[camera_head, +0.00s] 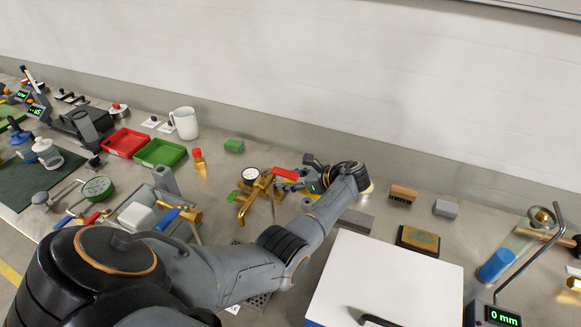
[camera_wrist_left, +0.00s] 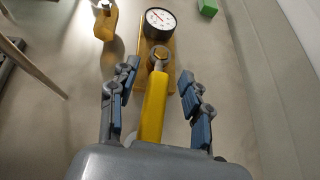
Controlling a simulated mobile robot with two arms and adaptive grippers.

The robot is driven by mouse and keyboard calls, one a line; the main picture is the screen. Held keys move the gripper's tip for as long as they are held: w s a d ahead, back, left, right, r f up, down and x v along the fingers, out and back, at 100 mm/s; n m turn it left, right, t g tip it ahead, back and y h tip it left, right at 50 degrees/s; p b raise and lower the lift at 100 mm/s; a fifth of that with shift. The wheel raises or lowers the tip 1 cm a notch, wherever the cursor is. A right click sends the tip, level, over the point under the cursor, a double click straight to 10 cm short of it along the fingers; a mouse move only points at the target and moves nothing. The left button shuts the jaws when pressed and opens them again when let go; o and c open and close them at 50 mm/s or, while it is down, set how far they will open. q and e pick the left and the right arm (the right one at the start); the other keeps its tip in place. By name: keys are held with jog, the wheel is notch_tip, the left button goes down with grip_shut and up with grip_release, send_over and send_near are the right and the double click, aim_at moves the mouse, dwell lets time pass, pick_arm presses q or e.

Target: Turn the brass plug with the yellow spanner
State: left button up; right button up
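The yellow spanner (camera_wrist_left: 153,108) lies lengthwise between the fingers of my left gripper (camera_wrist_left: 159,70) in the left wrist view. Its grey head is at the brass plug (camera_wrist_left: 160,54), seemingly around it; the exact fit is too small to tell. The plug sits on a brass-coloured block below a round white dial gauge (camera_wrist_left: 160,20). Both fingers stand apart from the handle, with gaps on each side. In the head view my left gripper (camera_head: 300,181) is just right of the brass fitting (camera_head: 254,192) and gauge (camera_head: 250,174); it hides the spanner there. My right gripper is not in view.
A red lever (camera_head: 285,174) is close to my left gripper. A white box (camera_head: 385,280) stands at the front right. Red (camera_head: 125,142) and green (camera_head: 160,152) trays and a white mug (camera_head: 185,122) stand left. The wall runs behind the bench.

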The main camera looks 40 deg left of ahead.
pick_arm(q)
jog(key=shift+d, duration=0.1)
jog(key=v, duration=1.1)
jog(key=shift+w+d+r, duration=0.1)
jog(key=shift+d+r, duration=0.1)
jog(key=shift+d, duration=0.15)
